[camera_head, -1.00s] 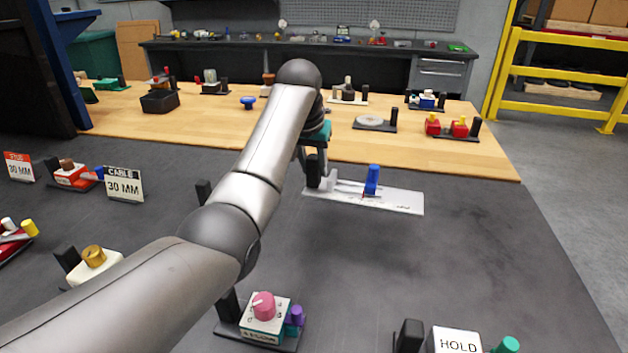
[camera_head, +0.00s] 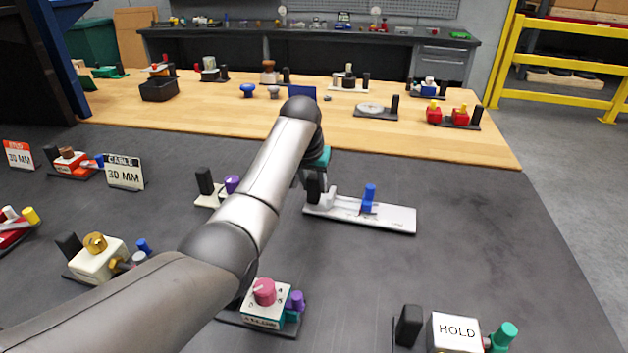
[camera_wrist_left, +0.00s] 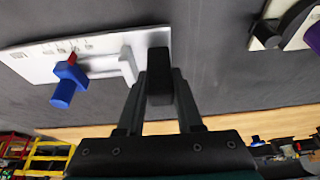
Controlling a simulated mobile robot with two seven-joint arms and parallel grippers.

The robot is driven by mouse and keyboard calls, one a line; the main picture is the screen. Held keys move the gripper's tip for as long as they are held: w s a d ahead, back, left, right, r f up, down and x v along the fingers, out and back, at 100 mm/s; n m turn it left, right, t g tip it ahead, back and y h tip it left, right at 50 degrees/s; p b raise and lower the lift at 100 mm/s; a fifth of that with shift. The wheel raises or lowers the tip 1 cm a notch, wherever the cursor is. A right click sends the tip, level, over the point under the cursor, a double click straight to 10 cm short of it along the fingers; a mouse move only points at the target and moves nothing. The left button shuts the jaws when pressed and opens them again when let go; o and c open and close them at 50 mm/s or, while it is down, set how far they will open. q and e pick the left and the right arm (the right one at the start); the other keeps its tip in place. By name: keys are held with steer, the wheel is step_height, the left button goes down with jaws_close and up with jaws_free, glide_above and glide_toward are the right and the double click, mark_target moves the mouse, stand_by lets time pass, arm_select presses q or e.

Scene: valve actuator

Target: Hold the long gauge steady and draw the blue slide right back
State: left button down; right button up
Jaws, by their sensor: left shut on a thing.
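The long gauge (camera_head: 392,219) is a flat pale plate with a raised white jaw at its left end and a black post (camera_head: 314,189) there. The blue slide (camera_head: 368,198) stands upright near the middle of the plate, apart from the fixed jaw. My left gripper (camera_head: 312,182) is shut on the black post. In the left wrist view, the fingers (camera_wrist_left: 160,88) close around the post, the gauge plate (camera_wrist_left: 30,64) runs left, and the blue slide (camera_wrist_left: 67,84) shows with a red mark beside it. Whether the plate touches the bench is unclear. My right gripper is out of view.
On the dark bench are a HOLD block (camera_head: 456,330), a pink-knobbed device (camera_head: 265,292), a brass-knobbed block (camera_head: 97,260) and a CABLE 30 MM sign (camera_head: 125,172). Bench to the right of the gauge is clear. A wooden table strip (camera_head: 440,150) lies behind with several devices.

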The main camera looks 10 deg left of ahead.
arm_select(q)
steer(key=shift+f, duration=0.4)
stand_by(1.0)
